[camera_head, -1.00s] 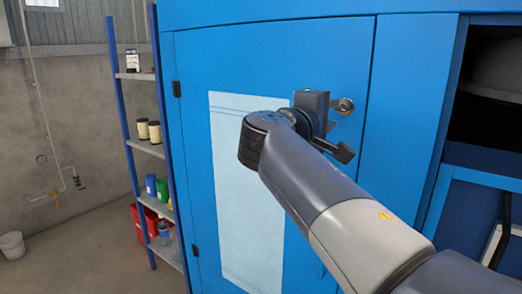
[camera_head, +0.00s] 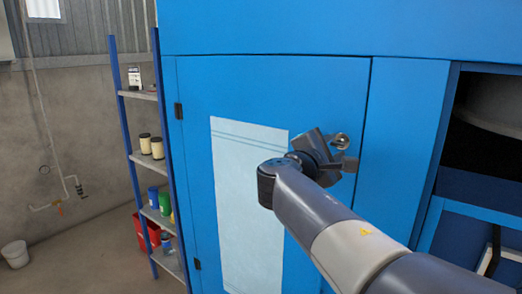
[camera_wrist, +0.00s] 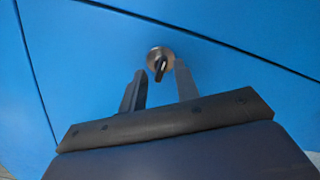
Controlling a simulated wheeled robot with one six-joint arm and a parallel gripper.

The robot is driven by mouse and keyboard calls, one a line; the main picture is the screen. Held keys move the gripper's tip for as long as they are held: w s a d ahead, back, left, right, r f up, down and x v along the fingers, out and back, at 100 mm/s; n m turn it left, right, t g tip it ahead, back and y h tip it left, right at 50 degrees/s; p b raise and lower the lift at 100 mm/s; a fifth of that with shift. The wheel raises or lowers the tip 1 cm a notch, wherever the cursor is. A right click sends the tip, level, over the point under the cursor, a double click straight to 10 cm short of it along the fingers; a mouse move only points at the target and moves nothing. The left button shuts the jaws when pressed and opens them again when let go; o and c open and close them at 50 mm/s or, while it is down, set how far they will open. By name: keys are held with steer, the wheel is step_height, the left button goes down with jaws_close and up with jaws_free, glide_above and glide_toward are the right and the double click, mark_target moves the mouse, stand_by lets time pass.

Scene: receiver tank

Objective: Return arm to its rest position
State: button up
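A round metal lock with a dark key-like handle (camera_wrist: 160,60) sits just beyond the fingertips, close to the right finger. I cannot tell whether that finger touches it. In the head view my arm reaches up from the lower right to the blue cabinet door (camera_head: 200,90). My gripper (camera_head: 346,160) is just below the metal lock (camera_head: 341,141) there, partly hidden by my wrist. The door looks closed.
A shelf rack (camera_head: 147,156) with jars, cans and a red bin (camera_head: 147,231) stands left of the cabinet. An open compartment (camera_head: 490,110) is at the right. A white bucket (camera_head: 15,253) stands on the floor at far left, with bare floor between.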

steer(key=n+p, duration=0.4)
steer(key=p, duration=0.1)
steer(key=n+p, duration=0.2)
steer(key=p, duration=0.1)
steer(key=shift+r, duration=0.3)
steer(key=n+p, duration=0.3)
steer(key=p, duration=0.2)
steer(key=shift+w+a+n, duration=0.1)
steer(key=shift+n, duration=0.3)
steer(key=shift+f+n+p, duration=0.15)
steer(key=shift+n+p, duration=0.55)
steer(key=shift+p, duration=0.3)
steer(key=shift+f, duration=0.1)
